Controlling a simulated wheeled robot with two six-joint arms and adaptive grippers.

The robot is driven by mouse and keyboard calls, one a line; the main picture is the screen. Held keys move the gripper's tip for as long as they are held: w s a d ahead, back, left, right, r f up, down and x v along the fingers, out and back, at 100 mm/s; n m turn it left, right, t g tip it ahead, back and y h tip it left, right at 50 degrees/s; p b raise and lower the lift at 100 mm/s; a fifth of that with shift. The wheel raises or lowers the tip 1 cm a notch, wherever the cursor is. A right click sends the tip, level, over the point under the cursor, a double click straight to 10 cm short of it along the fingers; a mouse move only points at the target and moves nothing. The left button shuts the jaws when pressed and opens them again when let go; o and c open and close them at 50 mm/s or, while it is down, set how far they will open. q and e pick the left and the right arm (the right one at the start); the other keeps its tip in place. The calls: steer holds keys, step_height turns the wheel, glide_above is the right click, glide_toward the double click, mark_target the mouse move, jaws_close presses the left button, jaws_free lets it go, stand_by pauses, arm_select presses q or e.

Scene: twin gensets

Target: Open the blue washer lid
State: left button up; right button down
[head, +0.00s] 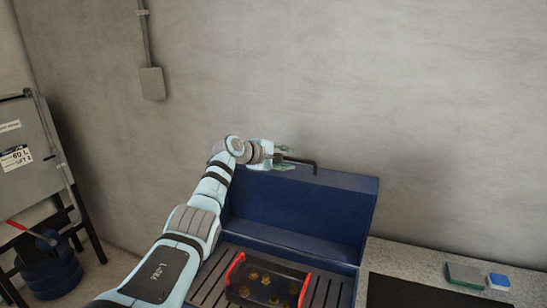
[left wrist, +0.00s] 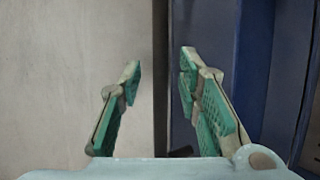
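The blue washer lid (head: 300,205) stands raised at the back of the blue washer, its inner face towards me. A dark bar handle (head: 312,163) shows at its top edge. My left gripper (head: 288,158) is at the lid's top left, close to the handle; I cannot tell whether it touches. In the left wrist view the left gripper (left wrist: 160,85) is open, its green-padded fingers apart with nothing held between them. The lid's blue surface (left wrist: 252,70) fills the right side there, beside the right-hand finger. My right gripper is not in view.
A red-ended basket (head: 268,283) with several brass-coloured parts sits on the washer's slatted grate (head: 212,272). A speckled counter (head: 425,262) on the right holds a green-and-grey block (head: 465,275) and a blue block (head: 498,282). The concrete wall (head: 400,110) is close behind.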

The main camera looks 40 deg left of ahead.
arm_select(q)
steer(key=d+v, duration=0.1)
steer(key=v, duration=1)
steer(key=shift+a, duration=0.4)
steer(key=shift+w, duration=0.1)
